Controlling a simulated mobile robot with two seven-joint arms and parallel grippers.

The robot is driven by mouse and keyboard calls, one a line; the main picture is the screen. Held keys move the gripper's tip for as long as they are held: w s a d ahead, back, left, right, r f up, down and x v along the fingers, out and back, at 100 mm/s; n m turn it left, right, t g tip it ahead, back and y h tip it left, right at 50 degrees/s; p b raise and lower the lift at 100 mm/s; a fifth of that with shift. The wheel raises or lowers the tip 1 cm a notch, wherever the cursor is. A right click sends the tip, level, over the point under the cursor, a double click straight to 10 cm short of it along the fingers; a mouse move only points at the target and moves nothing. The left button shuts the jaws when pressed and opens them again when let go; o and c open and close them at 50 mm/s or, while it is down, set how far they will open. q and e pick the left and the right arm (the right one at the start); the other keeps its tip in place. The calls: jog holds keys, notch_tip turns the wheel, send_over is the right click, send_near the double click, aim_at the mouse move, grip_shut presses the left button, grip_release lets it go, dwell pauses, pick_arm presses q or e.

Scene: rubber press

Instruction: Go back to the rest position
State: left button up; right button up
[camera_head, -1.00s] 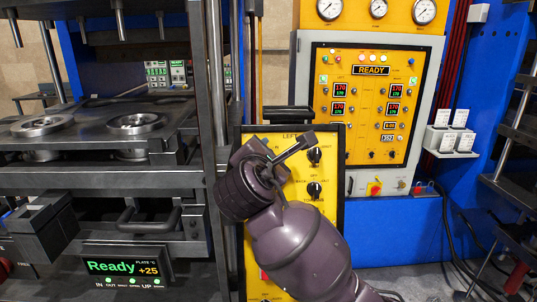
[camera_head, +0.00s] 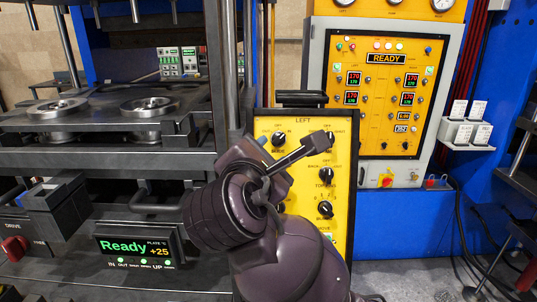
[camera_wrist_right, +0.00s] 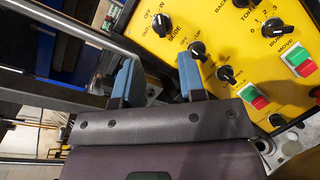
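My right gripper (camera_head: 300,150) is in front of the yellow control panel marked LEFT (camera_head: 344,160) in the head view, with my dark arm rising from below. It covers part of the panel's left side. In the right wrist view its two blue-tipped fingers (camera_wrist_right: 160,78) are spread apart with nothing between them. The panel's knobs and green-and-red buttons (camera_wrist_right: 299,60) are beside the fingers there, to the right. The gripper appears clear of the knobs. My left gripper is not in view.
The press (camera_head: 100,170) with two round metal moulds (camera_head: 150,105) stands at left, its display (camera_head: 138,248) reading Ready. A grey-framed control cabinet (camera_head: 318,75) stands behind on the right. White card holders (camera_head: 466,132) hang on the blue wall. Floor shows at lower right.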

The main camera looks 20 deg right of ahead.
jog(key=s+d+f+m+g+y, duration=0.25)
jog(key=d+f+m, duration=0.25)
jog(key=f, duration=0.7)
jog(key=s+d+f+m+g+y, duration=0.2)
jog(key=s+d+f+m+g, duration=0.2)
jog(key=f, duration=0.8)
jog(key=s+d+f+m+g+y, duration=0.2)
jog(key=s+d+f+m, duration=0.1)
jog(key=s+f+m, duration=0.5)
jog(key=s+d+f+m+g+y, duration=0.15)
jog(key=s+d+f+m, duration=0.3)
jog(key=s, duration=0.55)
jog(key=w+f+t, duration=0.3)
jog(key=f, duration=0.3)
jog(key=w+f+n+t+b, duration=0.1)
jog(key=w+f+t, duration=0.3)
jog(key=f, duration=0.2)
jog(key=shift+a+f+b, duration=0.3)
jog(key=shift+a, duration=0.1)
jog(key=shift+w, duration=0.1)
